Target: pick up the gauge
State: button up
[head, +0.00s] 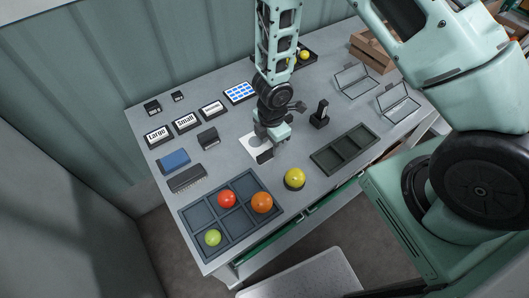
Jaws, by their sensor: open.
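No item is clearly recognisable as the gauge at this size. One candidate is a small black upright piece on a dark base (319,114), standing right of my gripper. Another is a small dark block with a pale face (265,156), just below my gripper at the edge of a white sheet (252,145). My gripper (270,141) points down over the sheet, in the middle of the table, and is open. Its fingers partly hide the sheet, and I cannot tell whether they touch the dark block.
A compartment tray (202,218) at the front holds red, orange and green tomatoes. A yellow tomato (295,178) sits right of it. An empty dark tray (343,152) and wire stands (397,102) lie right. Label blocks (186,122) and a blue block (173,159) lie left.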

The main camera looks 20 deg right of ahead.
aim_at(270, 151)
notch_tip(270, 151, down, 4)
jog(key=shift+s+b, duration=0.1)
jog(key=shift+b, duration=0.9)
jog(key=shift+c, duration=0.3)
grip_shut()
